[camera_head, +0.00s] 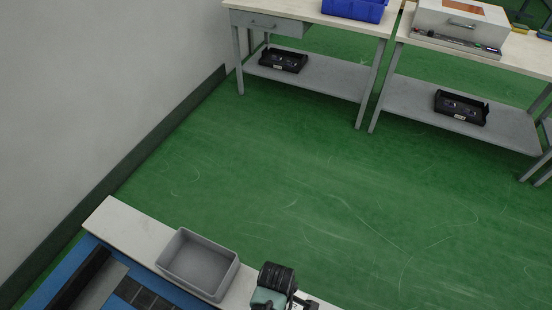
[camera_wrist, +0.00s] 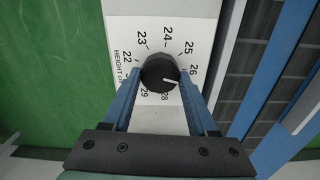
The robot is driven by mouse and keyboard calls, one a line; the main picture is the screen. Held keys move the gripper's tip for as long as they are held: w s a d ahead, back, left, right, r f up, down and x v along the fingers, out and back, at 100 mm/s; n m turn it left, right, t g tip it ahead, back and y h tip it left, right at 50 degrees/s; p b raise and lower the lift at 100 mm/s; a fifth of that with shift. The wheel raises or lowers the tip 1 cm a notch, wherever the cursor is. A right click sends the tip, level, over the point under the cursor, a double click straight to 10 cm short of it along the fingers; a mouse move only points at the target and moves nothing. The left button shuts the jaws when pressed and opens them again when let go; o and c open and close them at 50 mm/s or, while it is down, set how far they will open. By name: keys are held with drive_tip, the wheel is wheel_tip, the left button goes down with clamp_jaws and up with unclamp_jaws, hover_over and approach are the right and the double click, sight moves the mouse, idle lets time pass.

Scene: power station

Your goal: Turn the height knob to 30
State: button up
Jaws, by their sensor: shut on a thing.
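The black round height knob (camera_wrist: 159,72) sits on a white dial plate (camera_wrist: 120,30) in the wrist view. The dial reads 22, 23, 24, 25, 26, 28 and 29 around it, with "HEIGHT" printed at left. The white mark on the knob points right and slightly down, between 26 and 28. My gripper (camera_wrist: 160,76) is shut on the knob, one blue finger on each side. The fingers cover part of the dial, and no 27 or 30 shows. In the head view the end of my arm is at the bottom edge; the knob cannot be made out there.
A grey open bin (camera_head: 198,264) stands on the near pale bench (camera_head: 125,228), left of my arm. Two far workbenches hold a blue crate (camera_head: 353,8) and a grey case (camera_head: 459,22). Black trays lie on their lower shelves. The green floor (camera_head: 290,180) between is clear.

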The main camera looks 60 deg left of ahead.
drive_tip(key=m+p, duration=0.1)
drive_tip(key=m, duration=0.2)
drive_tip(key=shift+r+m+p, duration=0.1)
drive_tip(key=shift+m+p, duration=0.3)
drive_tip(key=m+p, duration=0.1)
drive_tip(key=m, duration=0.2)
drive_tip(key=shift+w+m, duration=0.1)
drive_tip(key=shift+m, duration=0.2)
drive_tip(key=m+p, duration=0.1)
drive_tip(key=m, duration=0.2)
drive_tip(key=shift+m, duration=0.4)
drive_tip(key=m, duration=0.3)
drive_tip(key=shift+m+p, duration=0.3)
drive_tip(key=shift+p, duration=0.05)
drive_tip(key=m, duration=0.3)
drive_tip(key=shift+w, duration=0.1)
drive_tip(key=m, duration=0.4)
drive_tip(key=shift+d+p, duration=0.1)
drive_tip(key=shift+p, duration=0.2)
drive_tip(key=m, duration=0.3)
drive_tip(key=shift+m, duration=0.3)
drive_tip(key=shift+d+m, duration=0.1)
drive_tip(key=shift+m, duration=1.7)
